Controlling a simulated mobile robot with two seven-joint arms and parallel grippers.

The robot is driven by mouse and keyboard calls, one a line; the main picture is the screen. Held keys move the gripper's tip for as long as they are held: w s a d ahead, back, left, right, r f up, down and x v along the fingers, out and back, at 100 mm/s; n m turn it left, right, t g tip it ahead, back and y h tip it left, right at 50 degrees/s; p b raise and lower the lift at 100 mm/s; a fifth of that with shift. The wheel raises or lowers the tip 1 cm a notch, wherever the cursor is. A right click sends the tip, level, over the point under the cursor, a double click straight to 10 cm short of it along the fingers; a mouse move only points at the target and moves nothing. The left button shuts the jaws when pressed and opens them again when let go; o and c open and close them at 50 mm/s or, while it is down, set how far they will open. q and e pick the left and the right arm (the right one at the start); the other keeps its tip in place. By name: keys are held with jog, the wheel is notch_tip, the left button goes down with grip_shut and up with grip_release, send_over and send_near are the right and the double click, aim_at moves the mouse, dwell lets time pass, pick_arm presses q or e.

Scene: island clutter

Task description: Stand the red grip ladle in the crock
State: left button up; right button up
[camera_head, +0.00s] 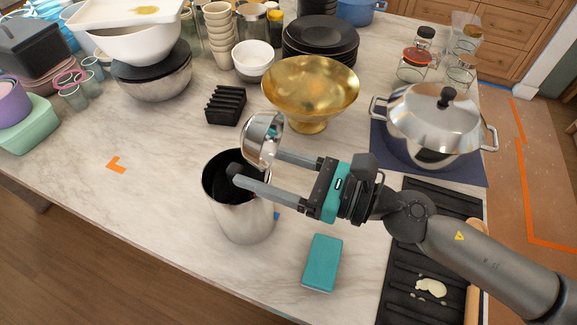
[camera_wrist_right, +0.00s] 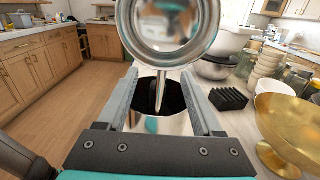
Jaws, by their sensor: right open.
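The ladle's shiny steel bowl (camera_head: 262,138) is at the top, above the rim of the steel crock (camera_head: 247,215). In the right wrist view the bowl (camera_wrist_right: 166,28) is near and large, and its thin handle (camera_wrist_right: 160,92) runs down into the crock's dark mouth. The crock stands upright on the counter. My right gripper (camera_head: 255,160) is open at the crock's mouth, its fingers on either side of the handle with gaps. My left gripper is not in view.
A teal block (camera_head: 322,262) lies near the crock. A gold bowl (camera_head: 310,88) and a black slotted rack (camera_head: 226,106) stand behind it. A lidded pot (camera_head: 435,120) and a black griddle (camera_head: 400,275) are to the right. The counter left of the crock is clear.

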jog(key=shift+d, duration=0.1)
jog(key=b+v, duration=0.7)
jog(key=v, duration=0.8)
dwell(0.4)
jog(key=shift+r, duration=0.1)
dwell(0.6)
notch_tip(320, 180, up, 5)
jog(key=p, duration=0.4)
dwell(0.4)
jog(key=shift+s, duration=0.15)
dwell(0.4)
